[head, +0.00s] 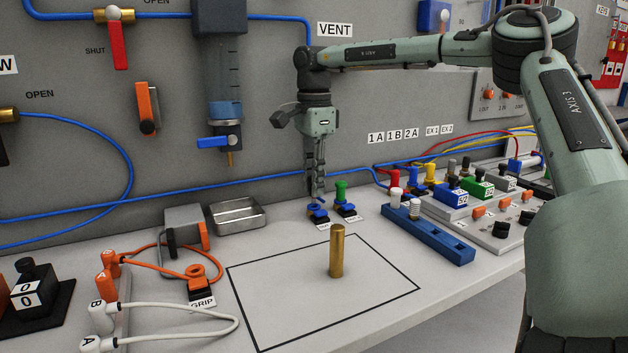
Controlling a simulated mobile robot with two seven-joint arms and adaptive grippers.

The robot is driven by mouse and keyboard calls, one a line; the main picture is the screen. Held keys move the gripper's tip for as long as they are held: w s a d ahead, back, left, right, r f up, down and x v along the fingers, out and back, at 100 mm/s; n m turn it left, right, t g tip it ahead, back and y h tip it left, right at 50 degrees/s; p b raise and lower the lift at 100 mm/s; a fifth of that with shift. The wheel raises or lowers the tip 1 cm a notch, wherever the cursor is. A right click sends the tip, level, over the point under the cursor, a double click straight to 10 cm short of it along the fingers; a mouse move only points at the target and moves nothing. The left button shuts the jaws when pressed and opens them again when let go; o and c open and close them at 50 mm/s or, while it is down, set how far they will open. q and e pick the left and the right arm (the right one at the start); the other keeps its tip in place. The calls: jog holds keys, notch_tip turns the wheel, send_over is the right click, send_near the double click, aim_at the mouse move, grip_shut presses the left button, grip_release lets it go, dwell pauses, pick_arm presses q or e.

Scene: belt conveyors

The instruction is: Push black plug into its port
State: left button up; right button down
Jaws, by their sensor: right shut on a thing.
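My right gripper (317,198) points straight down at the back of the bench. Its fingers are shut on a small piece (318,213) that shows blue at a low base; the fingers hide most of it, so I cannot tell whether it is the black plug. A green-topped plug (341,191) stands upright just right of the fingers. A dark plug-like piece (466,165) stands in the back row at right; I cannot tell whether it is the black plug. The black plug's port cannot be singled out. My left gripper is not in view.
A brass cylinder (336,252) stands upright inside a black outline on the bench. A blue rail (430,235) lies to its right. A metal tray (238,216) sits at the back left. Orange and white cables (225,317) lie at the left.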

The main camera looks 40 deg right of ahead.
jog(key=shift+f, duration=1.25)
dwell(2.3)
jog(key=c, duration=1.4)
grip_release()
jog(key=o, duration=0.4)
jog(key=shift+r, duration=0.1)
jog(key=shift+r, duration=3.5)
jog(key=shift+f, duration=0.1)
